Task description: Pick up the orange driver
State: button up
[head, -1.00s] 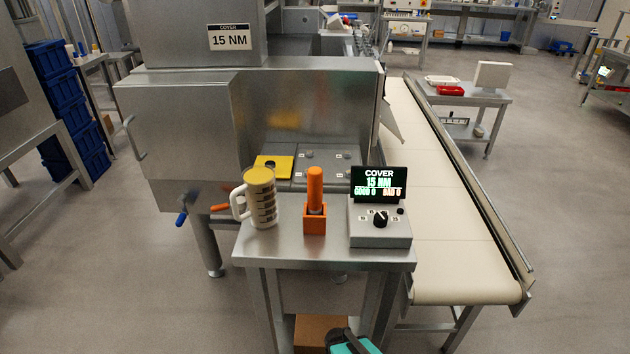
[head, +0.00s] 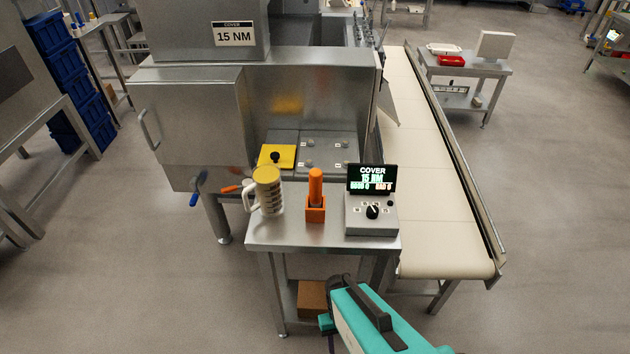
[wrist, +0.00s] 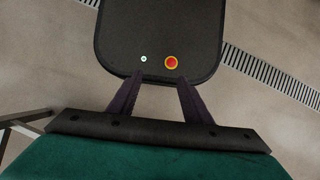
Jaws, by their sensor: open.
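The orange driver (head: 316,186) stands upright in an orange holder (head: 315,214) on a small steel table (head: 290,236). It is between a white mug-like container with a yellow top (head: 267,192) and a control box with a display (head: 371,212). My gripper shows in the wrist view (wrist: 154,96) with its two dark fingers apart and nothing between them. In the head view my teal arm is low in front of the table, below and to the right of the driver. The driver is not visible in the wrist view.
A steel machine (head: 310,95) with a yellow plate (head: 277,156) stands behind the table. A conveyor belt (head: 440,190) runs along the right. A cardboard box (head: 312,298) sits under the table. In the wrist view, a dark panel with a red button (wrist: 172,62) lies beyond the fingers.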

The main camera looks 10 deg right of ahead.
aim_at(316, 175)
jog(key=u, duration=0.2)
jog(key=k, duration=0.8)
jog(key=u, duration=0.55)
jog(key=k, duration=0.55)
jog(key=u, duration=0.7)
jog(key=i, duration=0.9)
jog(key=u, duration=0.3)
